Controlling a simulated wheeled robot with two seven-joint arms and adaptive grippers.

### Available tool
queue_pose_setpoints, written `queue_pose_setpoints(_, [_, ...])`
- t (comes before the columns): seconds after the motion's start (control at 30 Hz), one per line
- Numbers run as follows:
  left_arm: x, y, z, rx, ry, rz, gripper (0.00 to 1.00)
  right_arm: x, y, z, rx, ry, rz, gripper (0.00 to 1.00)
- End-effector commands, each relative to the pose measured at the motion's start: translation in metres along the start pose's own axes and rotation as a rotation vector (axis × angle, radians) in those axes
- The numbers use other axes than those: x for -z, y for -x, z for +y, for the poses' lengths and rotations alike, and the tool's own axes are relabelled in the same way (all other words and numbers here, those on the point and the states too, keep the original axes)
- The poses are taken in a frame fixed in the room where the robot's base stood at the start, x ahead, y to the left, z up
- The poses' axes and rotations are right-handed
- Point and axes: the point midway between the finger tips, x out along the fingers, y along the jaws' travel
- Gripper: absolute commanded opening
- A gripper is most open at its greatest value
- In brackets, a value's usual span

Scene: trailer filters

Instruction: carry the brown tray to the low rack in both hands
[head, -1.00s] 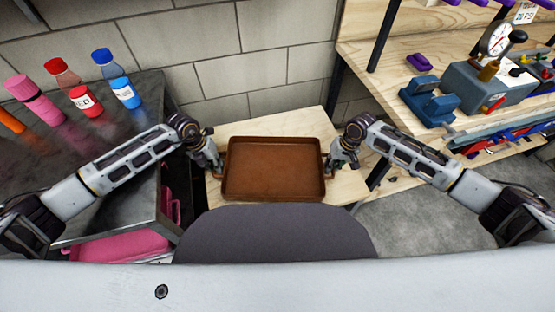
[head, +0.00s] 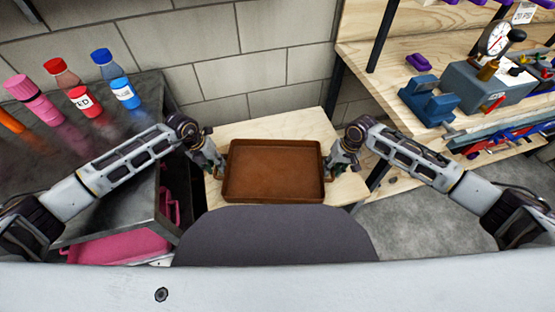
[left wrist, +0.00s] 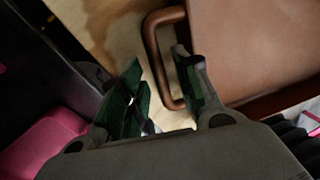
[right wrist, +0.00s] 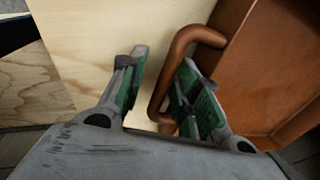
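The brown tray (head: 275,172) is a shallow rectangular pan lying level on a low pale wooden surface (head: 268,122). My left gripper (head: 219,172) is at its left handle, and my right gripper (head: 332,170) is at its right handle. In the left wrist view, the fingers (left wrist: 158,62) stand apart on either side of the handle bar (left wrist: 152,45). In the right wrist view, the fingers (right wrist: 163,58) also stand apart, with the handle bar (right wrist: 165,82) between them. The tray looks empty. Its near edge lies close to my dark body part.
A dark table (head: 95,155) with several bottles stands at the left, with a pink case (head: 118,246) below it. A wooden workbench (head: 385,75) with a gauge device (head: 490,85) stands at the right. A block wall (head: 245,55) closes the back.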

Motion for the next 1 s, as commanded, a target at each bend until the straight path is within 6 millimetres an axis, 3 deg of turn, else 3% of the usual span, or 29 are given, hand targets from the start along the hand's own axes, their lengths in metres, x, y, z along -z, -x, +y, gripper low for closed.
queue_pose_setpoints(0.03, [0.019,-0.023,0.0,-0.004,-0.002,0.045,0.33,0.0,-0.002,-0.001,0.002,0.0,0.001,0.33])
queue_pose_setpoints(0.47, [0.019,-0.018,-0.001,-0.002,-0.003,0.043,0.33,0.001,-0.001,-0.003,0.006,0.0,0.004,0.33])
queue_pose_setpoints(0.67, [0.017,-0.002,-0.001,-0.002,-0.002,0.036,0.33,0.002,-0.001,-0.003,0.007,0.001,0.004,0.33])
queue_pose_setpoints(1.0, [0.01,0.044,-0.002,-0.002,-0.003,0.012,0.33,0.002,0.001,-0.004,0.008,0.001,0.005,0.33])
